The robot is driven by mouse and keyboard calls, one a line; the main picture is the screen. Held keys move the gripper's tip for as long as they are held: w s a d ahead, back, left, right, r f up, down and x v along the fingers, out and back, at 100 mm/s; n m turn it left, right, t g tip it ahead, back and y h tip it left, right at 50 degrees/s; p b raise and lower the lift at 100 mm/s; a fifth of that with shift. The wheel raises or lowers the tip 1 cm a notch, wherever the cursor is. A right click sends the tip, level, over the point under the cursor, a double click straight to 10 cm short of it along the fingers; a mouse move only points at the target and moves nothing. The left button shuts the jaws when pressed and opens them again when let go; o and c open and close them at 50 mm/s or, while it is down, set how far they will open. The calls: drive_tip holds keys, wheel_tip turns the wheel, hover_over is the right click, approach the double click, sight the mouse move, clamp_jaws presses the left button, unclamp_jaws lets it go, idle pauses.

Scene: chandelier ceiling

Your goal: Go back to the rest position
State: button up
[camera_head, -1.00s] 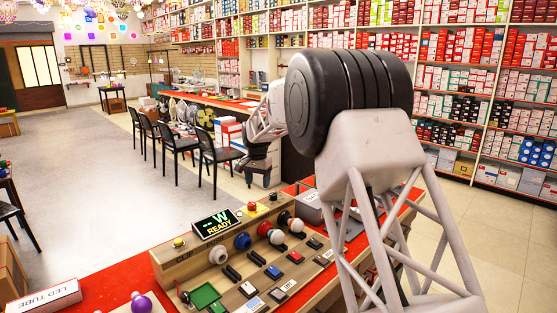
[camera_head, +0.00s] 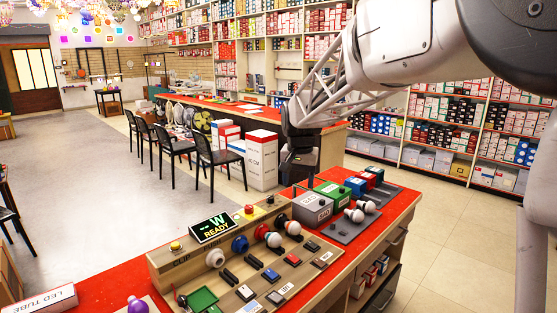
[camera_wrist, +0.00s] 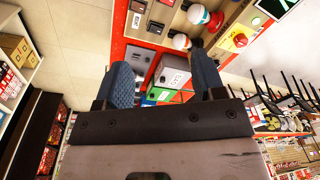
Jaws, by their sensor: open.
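My gripper (camera_head: 297,178) hangs above the far side of the red counter (camera_head: 112,275), with my arm coming in from the upper right. In the wrist view its two dark blue fingers (camera_wrist: 163,78) are spread wide apart, with nothing held between them. The grey box (camera_head: 312,207) and the green box (camera_head: 333,196) stand below and beyond it on the counter. The grey box also shows between the fingers in the wrist view (camera_wrist: 174,76), apart from them.
The wooden test panel (camera_head: 262,285) with a "READY" display (camera_head: 213,227), bulbs and switches stands on the counter. A blue box (camera_head: 355,186) and white bulbs are to its right. A "LED TUBE" box (camera_head: 42,301) lies at left.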

drive_tip(key=s+d+r+n, duration=0.1)
drive_tip(key=s+d, duration=0.3)
drive_tip(key=s, duration=0.6)
drive_tip(key=s+d, duration=0.4)
drive_tip(key=s, duration=0.6)
drive_tip(key=s+d+f, duration=0.1)
drive_tip(key=s+f, duration=0.1)
drive_tip(key=s, duration=0.5)
drive_tip(key=s+d+f+n+t, duration=0.1)
drive_tip(key=s+d+f, duration=0.1)
drive_tip(key=s, duration=0.6)
drive_tip(key=s+d+f, duration=0.2)
drive_tip(key=s+f, duration=0.1)
drive_tip(key=s, duration=0.4)
drive_tip(key=shift+s+f+n, duration=0.2)
drive_tip(key=shift+f+n, duration=0.1)
